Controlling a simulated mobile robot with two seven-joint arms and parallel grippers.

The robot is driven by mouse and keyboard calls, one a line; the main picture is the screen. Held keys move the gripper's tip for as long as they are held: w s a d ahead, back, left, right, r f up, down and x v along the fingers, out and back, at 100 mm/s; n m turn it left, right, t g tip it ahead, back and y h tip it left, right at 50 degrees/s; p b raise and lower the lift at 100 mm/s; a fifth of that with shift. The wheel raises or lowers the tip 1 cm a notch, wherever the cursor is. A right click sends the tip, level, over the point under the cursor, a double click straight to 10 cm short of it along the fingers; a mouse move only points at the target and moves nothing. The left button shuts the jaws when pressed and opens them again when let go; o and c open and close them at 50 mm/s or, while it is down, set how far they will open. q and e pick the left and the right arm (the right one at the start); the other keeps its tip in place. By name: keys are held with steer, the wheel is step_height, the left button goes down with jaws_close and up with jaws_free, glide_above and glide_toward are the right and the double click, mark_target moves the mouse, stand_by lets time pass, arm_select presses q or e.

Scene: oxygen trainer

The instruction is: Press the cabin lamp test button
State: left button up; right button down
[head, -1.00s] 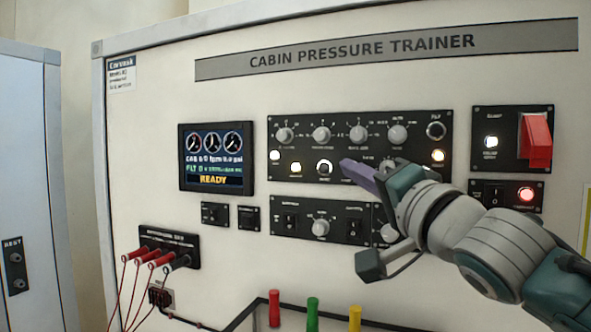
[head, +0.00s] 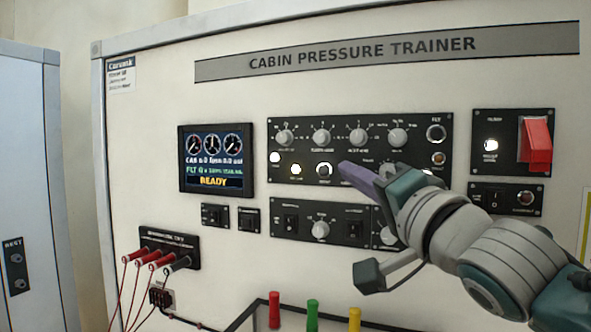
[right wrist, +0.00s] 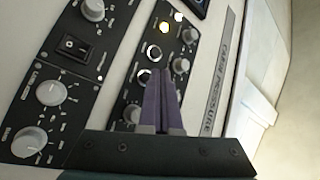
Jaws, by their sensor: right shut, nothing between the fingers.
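The upper control panel (head: 300,140) carries a row of knobs, lamps and round buttons; its small labels are too blurred to tell which button is the cabin lamp test. A white-ringed round button (head: 324,170) shows just left of my fingertips, and it also shows in the right wrist view (right wrist: 153,54). A second ringed button (right wrist: 143,76) sits beside the fingertips in the right wrist view. My right gripper (head: 345,167) is shut and empty, its purple fingers (right wrist: 163,75) close over the panel; I cannot tell whether they touch it. My left gripper is out of view.
A display (head: 215,158) reads READY. A red guarded switch (head: 535,140) is at right. Red cables (head: 148,258) plug in at lower left. Red, green and yellow handles (head: 312,312) stand along the bottom. A lower switch panel (head: 290,222) lies below the fingers.

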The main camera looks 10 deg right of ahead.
steer(key=shift+s+a+p, duration=0.45)
steer(key=shift+s+a, duration=0.25)
steer(key=shift+s, duration=0.35)
steer(key=shift+s+a+p, duration=0.4)
steer(key=shift+s+a, duration=0.3)
steer(key=shift+s, duration=0.35)
